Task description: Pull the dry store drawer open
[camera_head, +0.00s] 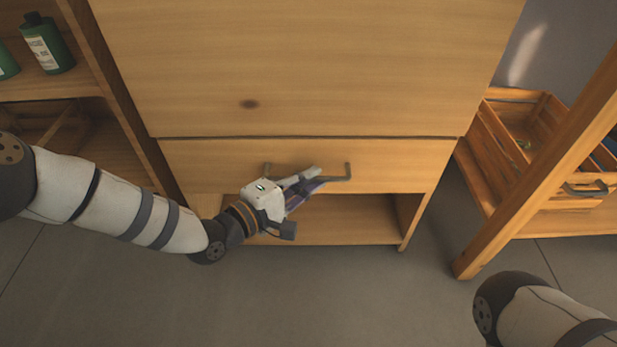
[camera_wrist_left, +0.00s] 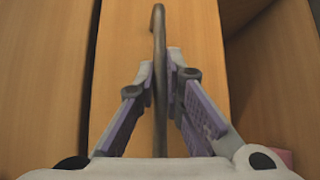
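The drawer front (camera_head: 400,165) is a wide wooden panel low in the cabinet and looks flush with the panel above it. A grey bar handle (camera_head: 340,179) runs across its middle. My left gripper (camera_head: 317,176) is at this handle, reaching in from the left. In the left wrist view the handle (camera_wrist_left: 159,40) passes between the two fingers of the gripper (camera_wrist_left: 160,75), which are closed in close against both sides of it. The gripper hides part of the handle in the head view. Only a link of my right arm shows at lower right; its gripper is out of view.
An open shelf space (camera_head: 340,218) lies below the drawer. A shelf with green bottles (camera_head: 47,43) stands at left. A wooden crate (camera_head: 535,140) sits on a rack at right, behind a slanting post (camera_head: 545,165). The grey floor (camera_head: 370,295) in front is clear.

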